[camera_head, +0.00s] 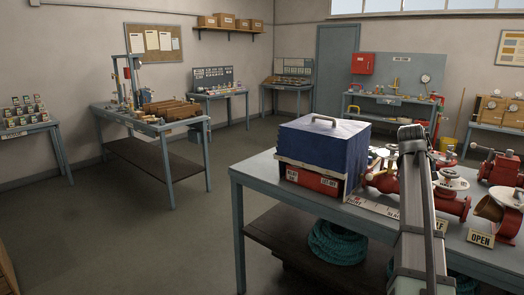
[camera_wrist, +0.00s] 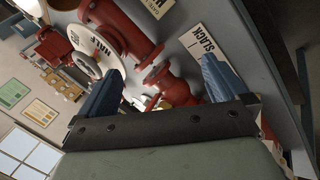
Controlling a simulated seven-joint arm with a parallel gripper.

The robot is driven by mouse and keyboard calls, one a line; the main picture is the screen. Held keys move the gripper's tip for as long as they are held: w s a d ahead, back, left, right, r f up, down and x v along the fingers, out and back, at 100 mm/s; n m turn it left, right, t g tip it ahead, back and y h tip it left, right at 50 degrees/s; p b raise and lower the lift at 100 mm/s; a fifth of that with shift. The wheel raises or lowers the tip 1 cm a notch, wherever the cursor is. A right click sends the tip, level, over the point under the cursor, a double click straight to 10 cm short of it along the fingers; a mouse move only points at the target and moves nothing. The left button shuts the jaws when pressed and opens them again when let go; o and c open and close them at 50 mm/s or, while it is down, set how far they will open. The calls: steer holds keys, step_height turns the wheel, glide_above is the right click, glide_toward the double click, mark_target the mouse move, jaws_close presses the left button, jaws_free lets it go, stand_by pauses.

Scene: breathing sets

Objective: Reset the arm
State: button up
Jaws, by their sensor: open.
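My gripper (camera_wrist: 161,68) shows in the wrist view with its two blue fingers spread wide apart. Nothing is visibly held between them. Beyond the fingers are red valves (camera_wrist: 128,35) on the grey table, one with a pale handwheel. In the head view my arm crosses the right part of the table in front of the red valves (camera_head: 452,200). My gripper's fingers cannot be made out there.
A blue box with a handle (camera_head: 322,140) stands on the near table (camera_head: 262,170), left of my arm. Coiled teal hose (camera_head: 337,243) lies on the shelf below. Open floor (camera_head: 150,235) is to the left.

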steer(key=s+a+f+n+g+y, duration=0.1)
steer(key=s+a+f, duration=0.5)
steer(key=f, duration=1)
steer(key=s+a+f+g+y, duration=0.1)
steer(key=a+f, duration=1)
steer(key=f, duration=0.5)
steer(key=s+a+f+n+g+y, duration=0.1)
steer(key=s+a+f, duration=0.3)
steer(key=a+f, duration=0.75)
steer(key=s+a+f+m+g+y, duration=0.1)
steer(key=s+a+f+g, duration=0.15)
steer(key=s+f, duration=0.65)
steer(key=s+a+f+m+g+y, duration=0.1)
steer(key=s+a+f, duration=0.3)
steer(key=s+f, duration=0.5)
steer(key=s+a+f+m+g, duration=0.1)
steer(key=s+a+f, duration=0.2)
steer(key=s, duration=0.6)
steer(key=s+a+f+g+y, duration=0.1)
steer(key=s+a+f+g, duration=0.1)
steer(key=s+f, duration=0.4)
steer(key=s+a, duration=0.1)
steer(key=s, duration=0.2)
steer(key=shift+a+f+m, duration=0.15)
steer(key=shift+f+m, duration=0.25)
